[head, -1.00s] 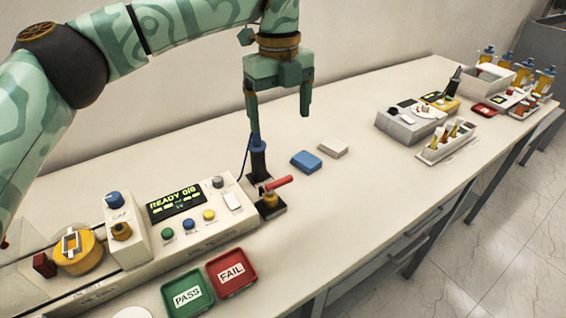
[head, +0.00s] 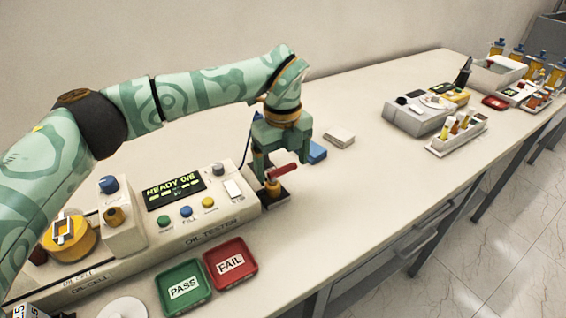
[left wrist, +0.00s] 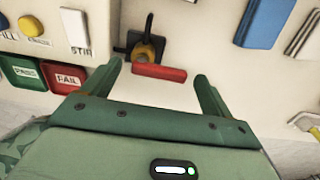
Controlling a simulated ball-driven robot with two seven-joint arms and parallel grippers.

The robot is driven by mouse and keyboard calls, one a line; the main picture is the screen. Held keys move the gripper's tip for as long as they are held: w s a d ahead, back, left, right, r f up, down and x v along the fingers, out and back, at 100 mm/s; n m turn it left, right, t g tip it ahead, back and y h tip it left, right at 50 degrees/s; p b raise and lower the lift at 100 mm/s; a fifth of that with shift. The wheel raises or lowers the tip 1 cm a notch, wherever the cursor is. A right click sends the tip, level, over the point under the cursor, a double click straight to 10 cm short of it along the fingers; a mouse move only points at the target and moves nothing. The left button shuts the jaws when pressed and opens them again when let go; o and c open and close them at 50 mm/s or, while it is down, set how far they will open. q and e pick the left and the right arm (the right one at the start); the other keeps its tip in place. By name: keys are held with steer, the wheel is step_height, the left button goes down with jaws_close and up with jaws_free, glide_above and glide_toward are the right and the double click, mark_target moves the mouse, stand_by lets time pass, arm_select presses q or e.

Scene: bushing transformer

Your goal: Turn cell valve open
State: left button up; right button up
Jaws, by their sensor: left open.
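The cell valve has a red lever handle (head: 284,172) and a brass-yellow body (head: 272,188) on a dark base at the right end of the oil tester (head: 190,207). My left gripper (head: 281,163) is open, pointing down over the valve. In the left wrist view, the red handle (left wrist: 160,73) shows in the gap between the fingertips (left wrist: 156,74), with space on both sides. The valve body (left wrist: 147,50) lies just beyond the handle. I cannot tell whether the fingertips reach down to handle height. My right gripper is not in view.
A green PASS tray (head: 184,288) and red FAIL tray (head: 231,263) lie in front of the tester. A blue block (head: 317,152) and a white block (head: 339,138) lie behind the gripper. The table middle is clear. A grey instrument (head: 417,120) stands farther right.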

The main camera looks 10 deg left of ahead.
arm_select(q)
steer(key=c, duration=1)
